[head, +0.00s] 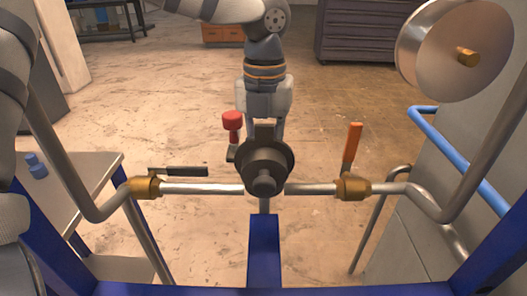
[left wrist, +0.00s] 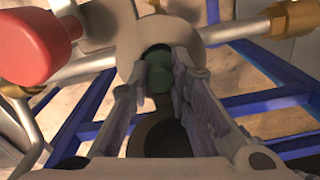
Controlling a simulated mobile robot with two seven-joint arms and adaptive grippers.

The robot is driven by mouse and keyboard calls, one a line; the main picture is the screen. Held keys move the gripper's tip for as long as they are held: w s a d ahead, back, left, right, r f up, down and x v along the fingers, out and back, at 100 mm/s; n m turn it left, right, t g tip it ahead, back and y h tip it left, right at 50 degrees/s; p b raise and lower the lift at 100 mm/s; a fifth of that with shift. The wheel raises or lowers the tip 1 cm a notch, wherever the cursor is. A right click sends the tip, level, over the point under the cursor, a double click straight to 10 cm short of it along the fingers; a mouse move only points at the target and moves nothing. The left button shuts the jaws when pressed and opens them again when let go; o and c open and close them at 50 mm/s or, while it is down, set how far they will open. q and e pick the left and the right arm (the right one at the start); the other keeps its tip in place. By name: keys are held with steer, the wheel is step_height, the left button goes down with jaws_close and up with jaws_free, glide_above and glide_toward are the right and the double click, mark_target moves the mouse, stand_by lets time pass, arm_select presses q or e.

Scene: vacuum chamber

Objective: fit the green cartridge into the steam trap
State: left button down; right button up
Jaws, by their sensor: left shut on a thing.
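My left gripper (head: 265,128) reaches in from the far side, just above and behind the steam trap (head: 264,165), a dark round body in the middle of the pipe run. In the left wrist view the gripper (left wrist: 160,88) is shut on the green cartridge (left wrist: 158,72), a short dark green cylinder. The cartridge's far end overlaps a dark opening in the grey trap body (left wrist: 133,60). I cannot tell how deep it sits or whether it touches the rim. The cartridge is hidden in the head view. My right gripper is not in view.
A red knob (head: 232,120) stands close left of the gripper. Brass valves sit left (head: 146,188) and right (head: 353,188), the right one with an upright orange handle (head: 352,147). A blue frame (head: 264,250) is in front. A large disc (head: 455,50) is upper right.

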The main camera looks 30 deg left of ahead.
arm_select(q)
steer(key=shift+f, duration=0.2)
steer(key=shift+f, duration=0.15)
steer(key=c, duration=1.5)
jaws_free()
step_height(320, 180, up, 8)
steer(key=shift+f, duration=0.1)
